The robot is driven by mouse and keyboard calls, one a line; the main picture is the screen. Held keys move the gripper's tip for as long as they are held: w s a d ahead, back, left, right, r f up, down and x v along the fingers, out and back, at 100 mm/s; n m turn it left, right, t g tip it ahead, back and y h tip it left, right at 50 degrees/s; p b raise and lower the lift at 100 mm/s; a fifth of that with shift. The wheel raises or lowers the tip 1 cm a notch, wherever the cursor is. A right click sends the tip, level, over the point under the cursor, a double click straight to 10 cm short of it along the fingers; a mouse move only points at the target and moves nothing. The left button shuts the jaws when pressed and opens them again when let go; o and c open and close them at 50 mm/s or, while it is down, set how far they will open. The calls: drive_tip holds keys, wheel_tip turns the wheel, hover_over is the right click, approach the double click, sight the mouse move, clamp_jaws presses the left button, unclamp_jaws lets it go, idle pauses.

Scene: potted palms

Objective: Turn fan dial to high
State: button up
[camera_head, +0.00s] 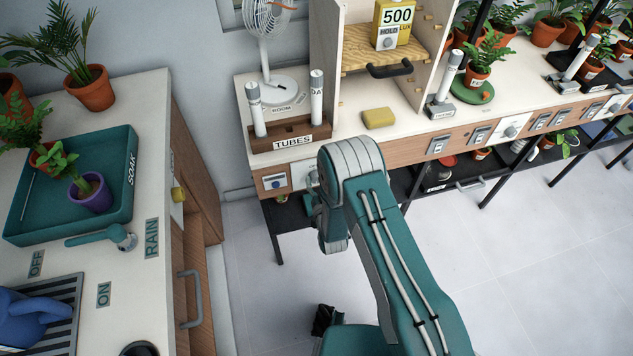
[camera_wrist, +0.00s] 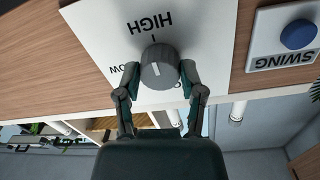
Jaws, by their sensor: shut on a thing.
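The fan dial (camera_wrist: 158,56) is a dark grey round knob on a white panel (camera_wrist: 208,30) in the wrist view, which is upside down. HIGH is printed on one side of it and LOW, partly covered, on another; a third label is mostly hidden. A short white mark shows on the knob's face; I cannot tell exactly which label it points to. My gripper (camera_wrist: 161,70) is shut on the dial, one finger on each side. In the head view my arm hides the dial and gripper. The white fan (camera_head: 268,22) stands on the bench above.
A SWING plate (camera_wrist: 284,42) with a blue button sits beside the dial panel. A wooden TUBES rack (camera_head: 290,135) and a yellow sponge (camera_head: 379,117) are on the benchtop above. A teal tray (camera_head: 75,190) lies on the left counter. Open floor surrounds my arm.

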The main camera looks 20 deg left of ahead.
drive_tip(key=o, duration=1.1)
drive_tip(key=shift+w+a, duration=0.1)
drive_tip(key=shift+o, duration=0.2)
drive_tip(key=v, duration=1.2)
